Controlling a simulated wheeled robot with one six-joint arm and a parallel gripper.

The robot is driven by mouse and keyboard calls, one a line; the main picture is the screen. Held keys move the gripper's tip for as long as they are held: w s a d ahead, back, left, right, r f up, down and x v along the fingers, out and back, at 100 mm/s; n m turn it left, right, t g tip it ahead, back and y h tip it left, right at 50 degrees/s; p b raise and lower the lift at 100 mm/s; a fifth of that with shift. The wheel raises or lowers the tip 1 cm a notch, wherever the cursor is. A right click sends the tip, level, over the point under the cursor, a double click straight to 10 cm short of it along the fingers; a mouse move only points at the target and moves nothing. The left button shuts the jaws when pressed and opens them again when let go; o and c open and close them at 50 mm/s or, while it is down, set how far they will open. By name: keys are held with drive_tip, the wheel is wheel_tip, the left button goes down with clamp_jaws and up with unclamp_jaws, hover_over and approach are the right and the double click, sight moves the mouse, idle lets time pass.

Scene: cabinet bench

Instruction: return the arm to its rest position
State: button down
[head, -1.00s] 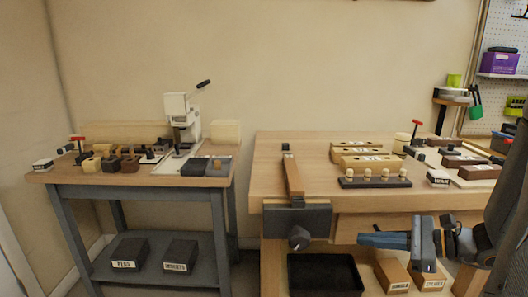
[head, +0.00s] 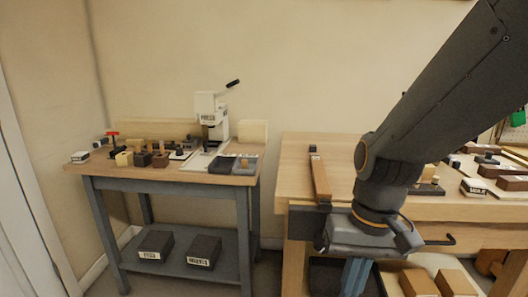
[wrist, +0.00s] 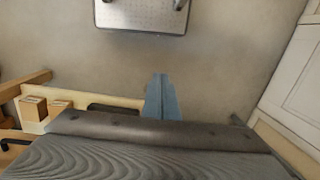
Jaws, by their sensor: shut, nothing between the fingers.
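My gripper (head: 355,280) hangs low at the right of the head view, pointing down in front of the right workbench. Its blue fingers run toward the bottom edge of the picture. In the wrist view the blue fingers (wrist: 160,80) are together with nothing between them, over a bare grey floor. My dark arm comes down from the upper right and hides part of the right workbench.
The wooden workbench (head: 300,155) with a vise (head: 320,185) is close behind my gripper. Wooden boxes (head: 418,280) sit below it. A grey table (head: 180,178) with a white press (head: 210,112) stands at left. A grey plate (wrist: 140,18) lies at the wrist view's top.

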drive_tip(key=d+r+h+p, duration=0.1)
drive_tip(key=d+r+p, duration=0.3)
drive_tip(key=r+p, duration=0.3)
drive_tip(key=p, duration=0.5)
drive_tip(key=shift+s+r+n+t, duration=0.15)
drive_tip(key=shift+s+n+t, duration=0.15)
drive_tip(key=shift+t, duration=0.1)
